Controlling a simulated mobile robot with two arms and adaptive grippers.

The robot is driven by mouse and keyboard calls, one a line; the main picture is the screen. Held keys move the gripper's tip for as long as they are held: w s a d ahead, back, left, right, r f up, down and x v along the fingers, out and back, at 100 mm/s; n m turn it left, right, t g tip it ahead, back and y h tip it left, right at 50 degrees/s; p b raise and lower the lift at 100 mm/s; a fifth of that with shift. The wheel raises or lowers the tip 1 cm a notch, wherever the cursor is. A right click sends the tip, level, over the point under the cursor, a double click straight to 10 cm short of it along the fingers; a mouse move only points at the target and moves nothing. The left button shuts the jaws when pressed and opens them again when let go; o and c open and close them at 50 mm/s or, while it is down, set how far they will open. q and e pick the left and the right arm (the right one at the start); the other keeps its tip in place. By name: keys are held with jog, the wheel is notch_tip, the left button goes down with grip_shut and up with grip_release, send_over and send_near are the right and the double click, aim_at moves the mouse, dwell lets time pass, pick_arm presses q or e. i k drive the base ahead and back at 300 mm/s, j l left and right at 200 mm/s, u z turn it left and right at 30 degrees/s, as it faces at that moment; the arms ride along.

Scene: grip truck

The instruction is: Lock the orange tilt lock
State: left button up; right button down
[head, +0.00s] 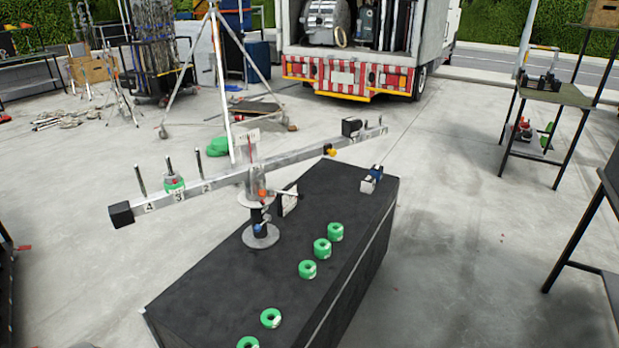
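A metal balance beam (293,157) sits on a short stand (261,238) on top of a black case (215,285). It slopes, with its left end lower in the picture and its right end higher; from this angle I cannot tell its true tilt. A small orange knob (262,193) shows on the stand just below the beam, likely the orange tilt lock. It is too small to tell whether it is locked. A yellow-orange piece (330,151) hangs under the right part of the beam. Neither of my grippers is in view.
Several green rings (321,248) lie along the case's top; another green ring (175,184) sits on the beam near number 3. A tripod (222,80) stands behind. Open floor lies right.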

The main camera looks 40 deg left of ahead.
aim_at(258, 174)
jog(key=u, duration=1.3)
jog(key=i+l+u, duration=0.15)
jog(key=u, duration=0.25)
jog(key=i+l+u, duration=0.2)
jog(key=u, duration=0.25)
jog(key=i+l+u, duration=0.15)
jog(key=l+u, duration=0.25)
jog(key=i+l, duration=0.15)
jog(key=l, duration=0.15)
